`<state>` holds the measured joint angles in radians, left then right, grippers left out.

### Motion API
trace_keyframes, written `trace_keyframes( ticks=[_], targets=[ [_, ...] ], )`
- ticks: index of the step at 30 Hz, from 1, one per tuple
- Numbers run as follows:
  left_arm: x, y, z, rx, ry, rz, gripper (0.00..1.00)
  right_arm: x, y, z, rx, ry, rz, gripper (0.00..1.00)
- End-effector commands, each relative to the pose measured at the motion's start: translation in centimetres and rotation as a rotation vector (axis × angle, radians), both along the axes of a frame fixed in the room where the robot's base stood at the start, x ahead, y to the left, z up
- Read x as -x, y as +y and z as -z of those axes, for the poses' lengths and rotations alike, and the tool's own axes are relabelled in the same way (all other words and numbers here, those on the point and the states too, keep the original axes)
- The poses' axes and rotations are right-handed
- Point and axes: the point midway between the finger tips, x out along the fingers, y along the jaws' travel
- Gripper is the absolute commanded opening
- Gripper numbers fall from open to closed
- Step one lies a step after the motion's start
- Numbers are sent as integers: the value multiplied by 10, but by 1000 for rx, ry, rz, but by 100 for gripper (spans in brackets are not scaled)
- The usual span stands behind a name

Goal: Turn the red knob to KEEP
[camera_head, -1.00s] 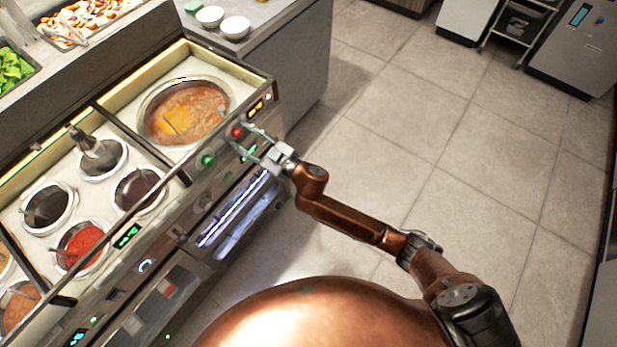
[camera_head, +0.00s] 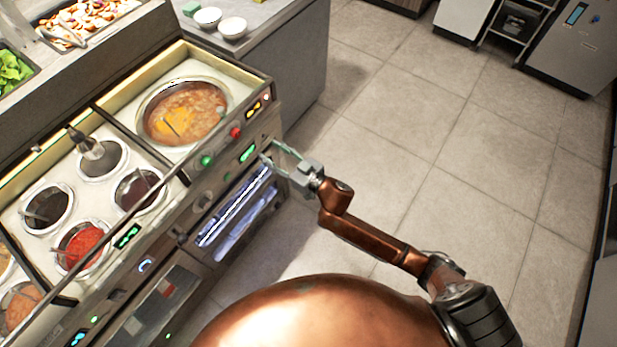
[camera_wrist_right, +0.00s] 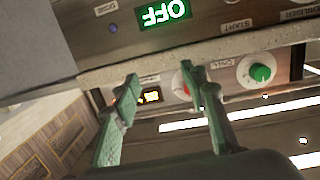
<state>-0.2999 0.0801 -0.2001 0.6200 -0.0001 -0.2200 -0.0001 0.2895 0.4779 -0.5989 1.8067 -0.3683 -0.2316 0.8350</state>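The red knob (camera_head: 235,132) is on the front panel of the soup well, between an amber display and the green knob (camera_head: 206,161). In the right wrist view the red knob (camera_wrist_right: 182,88) is partly hidden behind a finger, and its pointer and the KEEP mark cannot be read. My right gripper (camera_head: 266,156) is open and empty, to the lower right of the red knob and apart from it. Its two greenish fingers (camera_wrist_right: 162,80) stand spread in the wrist view. My left gripper is not in view.
A green display (camera_head: 247,152) sits below the knobs; in the wrist view a green display (camera_wrist_right: 163,12) reads OFF upside down. The soup pot (camera_head: 186,112) is set in the counter above the panel. Open tiled floor (camera_head: 430,130) lies to the right.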

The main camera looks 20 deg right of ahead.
Motion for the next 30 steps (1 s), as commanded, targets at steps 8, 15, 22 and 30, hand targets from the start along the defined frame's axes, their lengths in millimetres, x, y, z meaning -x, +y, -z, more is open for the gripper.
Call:
trace_keyframes(
  ticks=[8, 15, 22, 30],
  targets=[
    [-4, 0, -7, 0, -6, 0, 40, -5, -27, 45, 43, 65, 57, 40],
    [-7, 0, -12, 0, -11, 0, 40, -3, -50, 85, 79, 122, 101, 40],
    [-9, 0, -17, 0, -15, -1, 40, 2, -73, 122, 113, 178, 140, 40],
    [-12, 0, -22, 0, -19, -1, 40, 13, -96, 163, 149, 240, 179, 40]
  ],
)
